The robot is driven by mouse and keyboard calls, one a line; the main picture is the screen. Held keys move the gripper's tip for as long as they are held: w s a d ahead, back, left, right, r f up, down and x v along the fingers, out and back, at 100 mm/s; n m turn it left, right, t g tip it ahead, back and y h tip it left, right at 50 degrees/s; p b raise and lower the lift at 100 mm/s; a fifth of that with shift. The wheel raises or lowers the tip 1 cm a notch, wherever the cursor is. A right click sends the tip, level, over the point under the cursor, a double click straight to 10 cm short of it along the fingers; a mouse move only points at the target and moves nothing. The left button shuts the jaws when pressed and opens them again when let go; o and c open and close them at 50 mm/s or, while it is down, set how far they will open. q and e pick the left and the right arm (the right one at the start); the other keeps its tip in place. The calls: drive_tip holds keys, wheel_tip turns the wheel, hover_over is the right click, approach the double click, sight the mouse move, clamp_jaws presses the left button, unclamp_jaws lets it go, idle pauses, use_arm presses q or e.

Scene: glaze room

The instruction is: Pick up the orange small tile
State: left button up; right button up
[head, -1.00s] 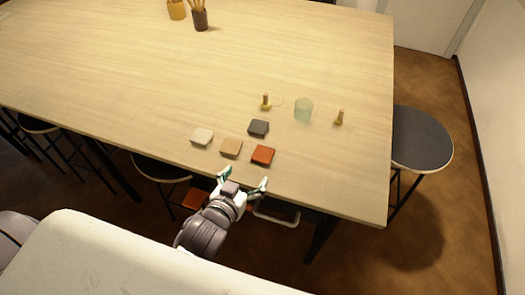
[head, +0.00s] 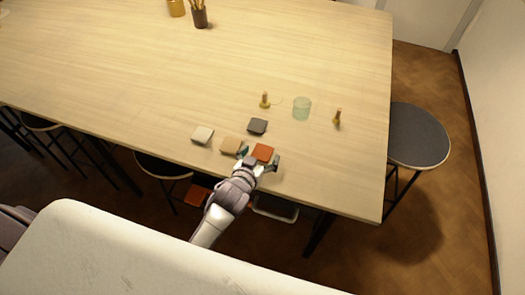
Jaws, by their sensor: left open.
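The orange small tile (head: 263,152) lies flat near the front edge of the wooden table (head: 130,75) in the head view. My left gripper (head: 258,160) is open, with one finger on each side of the orange tile. The tile's near edge is partly hidden by the gripper. Whether the fingers touch it I cannot tell. My right gripper is not in view.
A tan tile (head: 231,145) is close to the left finger. A dark grey tile (head: 257,126) and a cream tile (head: 203,135) lie nearby. A glass (head: 302,108) and two small brass-coloured pieces (head: 265,101) (head: 337,117) stand behind. A stool (head: 418,135) is at right.

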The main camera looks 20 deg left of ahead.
use_arm(q)
drive_tip(key=shift+s, duration=0.1)
drive_tip(key=shift+c, duration=0.6)
drive_tip(key=c, duration=1.1)
drive_tip(key=shift+c, duration=0.3)
drive_tip(key=shift+r, duration=0.15)
